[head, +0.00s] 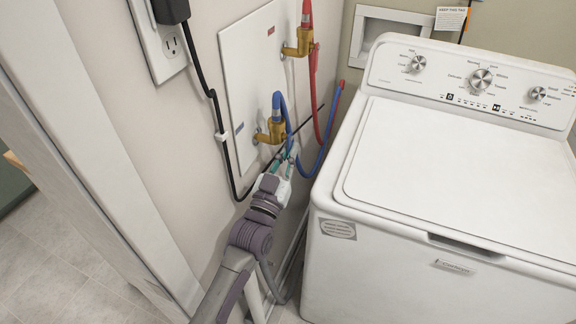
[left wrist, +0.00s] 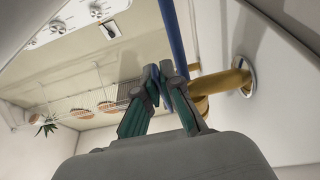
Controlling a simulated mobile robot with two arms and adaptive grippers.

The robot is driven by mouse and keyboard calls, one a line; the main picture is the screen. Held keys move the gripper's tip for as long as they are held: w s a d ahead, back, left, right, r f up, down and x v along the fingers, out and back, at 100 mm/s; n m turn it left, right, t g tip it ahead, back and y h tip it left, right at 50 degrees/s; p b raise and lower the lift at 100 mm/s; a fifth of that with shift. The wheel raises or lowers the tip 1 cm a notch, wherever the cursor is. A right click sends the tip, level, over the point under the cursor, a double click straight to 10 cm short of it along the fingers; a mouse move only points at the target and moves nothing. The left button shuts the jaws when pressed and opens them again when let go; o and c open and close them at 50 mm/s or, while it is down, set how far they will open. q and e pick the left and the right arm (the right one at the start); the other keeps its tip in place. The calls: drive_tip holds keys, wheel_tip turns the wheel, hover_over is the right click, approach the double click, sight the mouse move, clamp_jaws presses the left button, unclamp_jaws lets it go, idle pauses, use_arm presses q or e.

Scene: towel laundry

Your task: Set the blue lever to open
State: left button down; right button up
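The brass valve (head: 271,132) for the blue line sticks out from the white wall plate, below the red line's valve. My left gripper (head: 292,153) is at its lower right, with its fingertips close together. In the left wrist view the fingers of my left gripper (left wrist: 159,76) nearly meet, with a narrow blue piece, seemingly the blue lever (left wrist: 181,107), between them. The brass valve (left wrist: 222,84) is just right of the fingers. In the head view the lever is largely hidden by the gripper and hose. My right gripper is in neither view.
A blue hose (head: 310,173) hangs close around the gripper, and a red hose (head: 333,112) beside it. A white washer (head: 450,160) stands close on the right. A black cord (head: 221,120) runs down the wall on the left. The gap between wall and washer is narrow.

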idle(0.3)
use_arm(q)
drive_tip(key=c, duration=1.6)
unclamp_jaws()
drive_tip(key=v, duration=1.2)
